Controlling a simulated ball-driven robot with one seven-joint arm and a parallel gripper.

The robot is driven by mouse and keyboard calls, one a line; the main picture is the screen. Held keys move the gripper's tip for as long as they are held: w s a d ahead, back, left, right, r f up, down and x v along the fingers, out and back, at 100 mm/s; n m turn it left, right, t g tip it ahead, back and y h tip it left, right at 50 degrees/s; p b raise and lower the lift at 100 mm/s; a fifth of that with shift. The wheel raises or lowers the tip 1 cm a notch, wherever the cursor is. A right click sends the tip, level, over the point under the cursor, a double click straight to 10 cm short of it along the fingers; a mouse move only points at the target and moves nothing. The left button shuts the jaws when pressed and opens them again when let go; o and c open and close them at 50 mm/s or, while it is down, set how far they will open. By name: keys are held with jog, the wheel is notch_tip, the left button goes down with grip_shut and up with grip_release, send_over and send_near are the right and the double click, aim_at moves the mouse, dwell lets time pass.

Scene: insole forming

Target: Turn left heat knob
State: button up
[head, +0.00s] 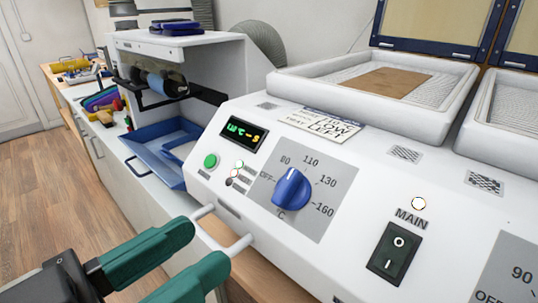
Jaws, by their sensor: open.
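The left heat knob (291,190) is a blue round knob with a raised grip. It sits on a grey dial plate (318,167) marked OFF, 80, 110, 130 and 160 on the front of the white machine. I cannot tell exactly which mark it points to. My gripper (212,250) has two green fingers, spread apart with nothing held between them. It is at the lower left, below and left of the knob and apart from it. The fingers appear near the machine's white front handle (235,245); I cannot tell whether they touch it.
A green button (211,160) and a lit display (243,132) are left of the knob. A black MAIN switch (394,254) is to its right. A paper note (321,130) lies above. A blue tray (160,150) stands left of the machine. Wooden floor (40,200) is open at the left.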

aim_at(286, 182)
jog(key=p+x, duration=0.1)
jog(key=x, duration=1)
jog(key=shift+w, duration=0.2)
grip_shut()
